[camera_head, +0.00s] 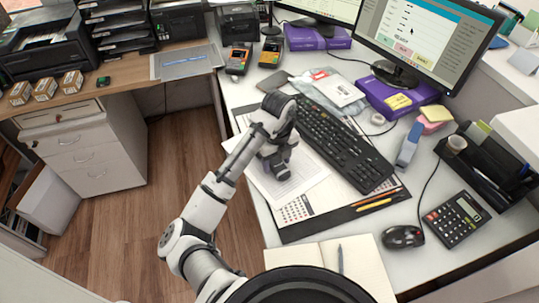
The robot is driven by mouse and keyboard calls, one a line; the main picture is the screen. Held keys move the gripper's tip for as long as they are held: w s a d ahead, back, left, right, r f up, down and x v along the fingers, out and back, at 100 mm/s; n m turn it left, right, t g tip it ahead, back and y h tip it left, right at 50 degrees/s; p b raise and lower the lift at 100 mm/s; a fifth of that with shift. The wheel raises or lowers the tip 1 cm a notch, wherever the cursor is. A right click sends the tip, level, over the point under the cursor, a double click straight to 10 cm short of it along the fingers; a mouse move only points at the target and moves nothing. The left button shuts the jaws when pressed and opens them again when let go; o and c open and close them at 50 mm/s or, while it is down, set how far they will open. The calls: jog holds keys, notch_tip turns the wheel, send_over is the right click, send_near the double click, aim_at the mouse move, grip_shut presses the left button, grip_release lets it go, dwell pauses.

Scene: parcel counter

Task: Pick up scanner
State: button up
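No object is clearly recognisable as the scanner. A blue-grey hand-sized device (409,145) lies right of the keyboard; I cannot tell whether it is a scanner or a stapler. Two handheld terminals, one with orange edges (238,58) and one with yellow edges (270,52), sit at the back left of the white desk. My gripper (277,172) points down over the papers, left of the keyboard and apart from all of these. Its fingers are small and dark, so their opening is unclear. I see nothing held in it.
The black keyboard (342,145) lies beside my gripper. A monitor (425,40) on a purple box (398,95) stands behind it. A black organizer (480,165), calculator (456,219) and mouse (403,237) fill the right. An open notebook (365,268) lies in front.

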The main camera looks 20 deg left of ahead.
jog(key=c, duration=0.9)
